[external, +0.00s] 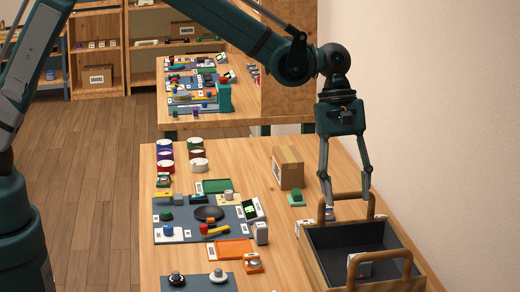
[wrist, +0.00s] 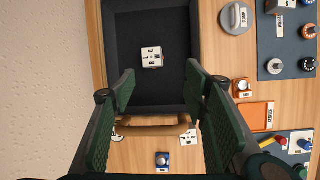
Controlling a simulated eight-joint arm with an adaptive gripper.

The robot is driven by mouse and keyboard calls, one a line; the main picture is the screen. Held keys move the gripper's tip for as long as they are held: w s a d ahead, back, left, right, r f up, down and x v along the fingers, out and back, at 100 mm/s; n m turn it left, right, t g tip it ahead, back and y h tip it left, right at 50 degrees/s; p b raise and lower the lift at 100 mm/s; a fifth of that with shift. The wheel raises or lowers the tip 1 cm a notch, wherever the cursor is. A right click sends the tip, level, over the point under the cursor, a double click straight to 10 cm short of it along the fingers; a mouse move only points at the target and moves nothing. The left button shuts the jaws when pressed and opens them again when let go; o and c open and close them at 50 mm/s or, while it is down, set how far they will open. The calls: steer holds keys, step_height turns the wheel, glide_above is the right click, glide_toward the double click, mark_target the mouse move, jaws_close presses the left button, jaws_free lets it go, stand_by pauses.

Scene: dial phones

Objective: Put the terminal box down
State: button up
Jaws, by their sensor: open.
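A small pale box with dark markings, likely the terminal box, lies on the dark floor of the wooden crate in the wrist view (wrist: 152,57). In the external view the box (external: 363,269) shows partly behind the crate's near handle. The wooden crate (external: 312,262) has a dark lining and two raised handles; its far handle (wrist: 150,131) shows in the wrist view. My gripper (external: 347,188) is open and empty, above the far handle end of the crate. In the wrist view its fingers (wrist: 161,88) are spread wide, apart from the box.
A cardboard box (external: 288,168) and a green block (external: 297,198) stand left of the gripper. An orange tray (external: 232,250) and a blue-grey mat (external: 190,232) with several parts lie further left. A plain wall (external: 430,110) runs close on the right.

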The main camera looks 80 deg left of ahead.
steer(key=s+a+r+m+t+y, duration=0.1)
steer(key=s+a+r+m+t, duration=0.2)
steer(key=s+r, duration=0.6)
steer(key=s+a+r+m+y, duration=0.1)
steer(key=s+a+r+m, duration=0.25)
steer(key=s+r, duration=0.6)
steer(key=s+a+f+m+t, duration=0.1)
steer(key=s+a+m, duration=0.1)
steer(key=s, duration=0.7)
steer(key=s+a+f+m+t+y, duration=0.1)
steer(key=s+m, duration=0.3)
steer(key=s, duration=0.5)
steer(key=s+a+f+m+t+y, duration=0.1)
steer(key=s+m, duration=0.3)
steer(key=s, duration=0.4)
steer(key=shift+s+a+f+t, duration=0.3)
steer(key=shift+s+a+f, duration=0.1)
steer(key=shift+a+f, duration=0.4)
step_height(320, 180, down, 15)
steer(key=b, duration=1.5)
steer(key=shift+f, duration=0.1)
stand_by(0.5)
